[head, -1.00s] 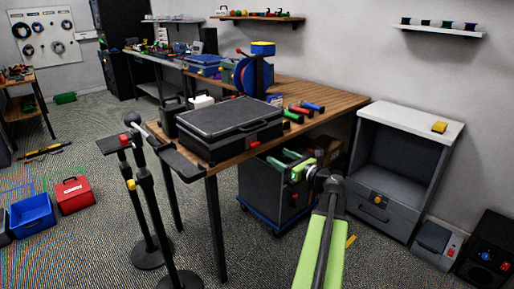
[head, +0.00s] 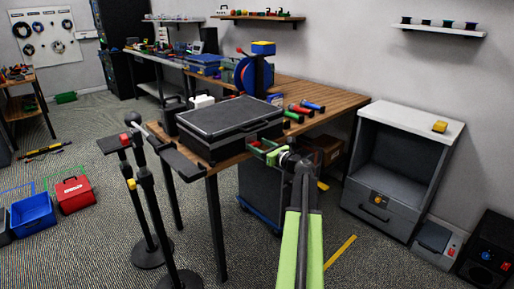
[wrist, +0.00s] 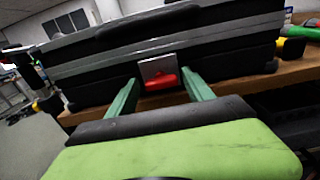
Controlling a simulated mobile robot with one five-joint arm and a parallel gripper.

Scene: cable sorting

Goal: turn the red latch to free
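A black case (head: 228,118) lies closed on the corner of the wooden table. Its red latch (wrist: 162,81) sits below a silver plate on the front face in the wrist view. In the head view the latch (head: 254,144) is a small red spot, partly covered by my gripper (head: 263,151). In the wrist view my gripper's green fingers (wrist: 162,79) are apart, one on each side of the latch. The right finger is very near the latch; I cannot tell whether it touches. Nothing is held.
The wooden table edge (wrist: 235,84) runs just below the case. Red, green and blue handled tools (head: 303,111) lie right of the case. A dark cart (head: 260,190) stands under the table. Stands with black posts (head: 150,210) are at the left. A grey cabinet (head: 405,150) stands at the right.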

